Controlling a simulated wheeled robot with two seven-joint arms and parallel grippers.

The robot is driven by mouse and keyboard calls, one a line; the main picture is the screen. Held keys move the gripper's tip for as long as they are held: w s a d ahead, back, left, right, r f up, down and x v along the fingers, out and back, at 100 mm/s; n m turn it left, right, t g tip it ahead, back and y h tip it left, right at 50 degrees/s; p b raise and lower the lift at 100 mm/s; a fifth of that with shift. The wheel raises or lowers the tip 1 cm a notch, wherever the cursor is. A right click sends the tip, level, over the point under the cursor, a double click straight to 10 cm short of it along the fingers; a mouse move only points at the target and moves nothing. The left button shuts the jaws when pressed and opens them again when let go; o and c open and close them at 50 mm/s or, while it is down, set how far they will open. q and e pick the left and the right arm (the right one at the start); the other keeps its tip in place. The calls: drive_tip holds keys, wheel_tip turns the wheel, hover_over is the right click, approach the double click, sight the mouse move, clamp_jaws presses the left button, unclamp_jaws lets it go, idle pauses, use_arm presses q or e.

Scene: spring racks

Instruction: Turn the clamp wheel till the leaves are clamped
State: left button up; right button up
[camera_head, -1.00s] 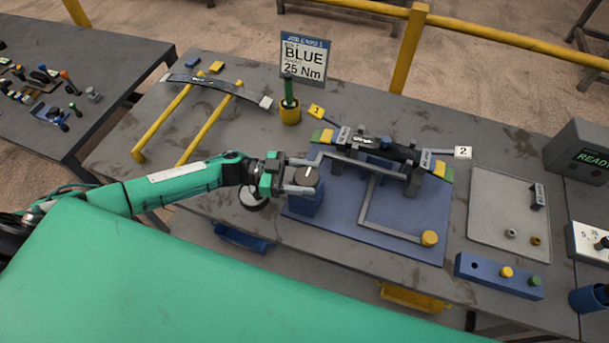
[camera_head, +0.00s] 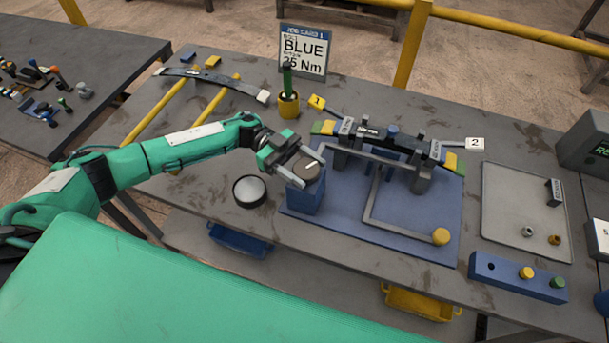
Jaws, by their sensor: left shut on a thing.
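The clamp wheel (camera_head: 308,170) is a grey disc on top of a blue block (camera_head: 304,197) at the left end of the blue clamp plate (camera_head: 337,218). My left gripper (camera_head: 303,166) is shut on the wheel, with its fingers on either side of the rim. The leaf pack (camera_head: 385,140) lies dark and slightly arched across the grey clamp stands, with yellow and green ends. I cannot tell how tightly the leaves are pressed. My right gripper is not in view.
A black round cup (camera_head: 249,191) stands left of the blue block. A yellow holder (camera_head: 288,104) with a green-handled tool stands behind. A grey tray (camera_head: 520,225) lies at right.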

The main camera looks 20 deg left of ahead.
use_arm(q)
drive_tip(key=shift+w+m+g+y+b, duration=0.1)
drive_tip(key=shift+m+g+y+b, duration=0.95)
drive_tip(key=shift+g, duration=0.65)
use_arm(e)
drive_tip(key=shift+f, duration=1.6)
use_arm(q)
drive_tip(key=o, duration=1)
drive_tip(key=shift+c, duration=0.2)
drive_tip(key=b+v, duration=0.5)
drive_tip(key=v, duration=0.9)
drive_tip(key=shift+f+b, duration=0.2)
drive_tip(key=shift+b, duration=0.15)
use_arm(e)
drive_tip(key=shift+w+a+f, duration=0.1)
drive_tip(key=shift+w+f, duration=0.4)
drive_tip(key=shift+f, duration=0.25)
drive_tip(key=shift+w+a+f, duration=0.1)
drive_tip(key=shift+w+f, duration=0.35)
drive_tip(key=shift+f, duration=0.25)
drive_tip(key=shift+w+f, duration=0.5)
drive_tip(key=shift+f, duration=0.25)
